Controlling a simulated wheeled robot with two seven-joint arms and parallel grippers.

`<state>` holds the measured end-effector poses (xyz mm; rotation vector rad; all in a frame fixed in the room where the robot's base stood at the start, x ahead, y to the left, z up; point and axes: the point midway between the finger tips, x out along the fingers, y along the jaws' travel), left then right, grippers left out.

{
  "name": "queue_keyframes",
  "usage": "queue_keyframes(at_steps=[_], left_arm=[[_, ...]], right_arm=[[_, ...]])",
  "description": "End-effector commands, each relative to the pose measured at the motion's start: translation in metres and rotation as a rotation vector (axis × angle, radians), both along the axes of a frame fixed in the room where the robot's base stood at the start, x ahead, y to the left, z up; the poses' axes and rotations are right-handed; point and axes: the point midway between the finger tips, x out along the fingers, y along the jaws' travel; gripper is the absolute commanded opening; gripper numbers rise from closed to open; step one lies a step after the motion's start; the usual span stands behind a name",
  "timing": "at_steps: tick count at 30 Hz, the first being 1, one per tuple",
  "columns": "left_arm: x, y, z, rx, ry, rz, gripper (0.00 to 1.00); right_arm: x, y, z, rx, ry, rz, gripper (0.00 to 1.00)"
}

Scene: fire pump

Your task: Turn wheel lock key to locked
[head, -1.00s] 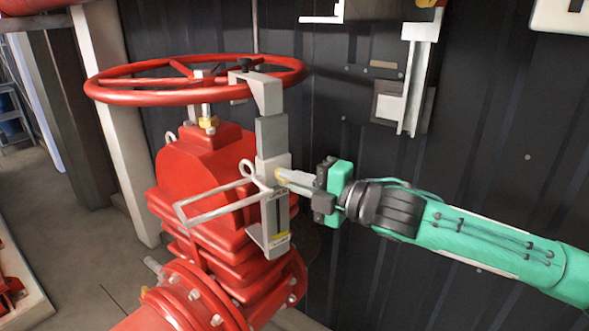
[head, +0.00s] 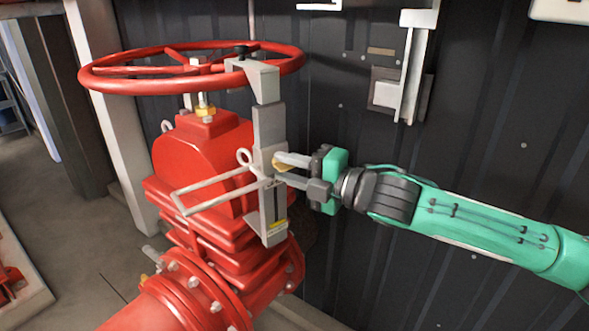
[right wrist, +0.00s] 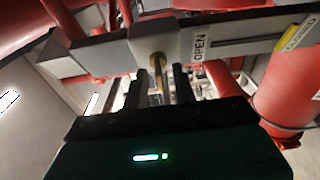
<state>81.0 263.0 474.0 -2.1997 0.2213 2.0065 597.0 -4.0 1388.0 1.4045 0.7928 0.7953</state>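A grey lock bracket (head: 268,130) hooks over the rim of the red handwheel (head: 130,84) and hangs beside the red valve. A small brass-coloured key (head: 284,164) sticks out of its lock block and shows edge-on in the right wrist view (right wrist: 157,66). My right gripper (head: 282,171) is at the key, one finger above and one below it in the head view. In the right wrist view its fingers (right wrist: 157,92) stand apart with the key between them, with gaps on both sides. My left gripper is not in view.
A bent grey handle (head: 215,190) projects left from the bracket.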

Motion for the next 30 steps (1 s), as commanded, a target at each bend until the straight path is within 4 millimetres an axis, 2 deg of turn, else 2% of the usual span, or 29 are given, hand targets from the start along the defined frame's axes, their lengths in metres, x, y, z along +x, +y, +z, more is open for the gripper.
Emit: queue_keyframes(at_steps=[5, 20, 30], left_arm=[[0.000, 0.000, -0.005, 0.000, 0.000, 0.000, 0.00], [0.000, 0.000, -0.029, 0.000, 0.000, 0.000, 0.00], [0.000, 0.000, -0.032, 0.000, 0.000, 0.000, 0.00]], right_arm=[[-0.004, -0.009, -0.001, -0.001, -0.001, -0.001, 0.27], [-0.045, -0.074, -0.001, -0.001, -0.002, -0.003, 0.27], [-0.066, -0.109, 0.001, -0.003, -0.001, -0.001, 0.27]])
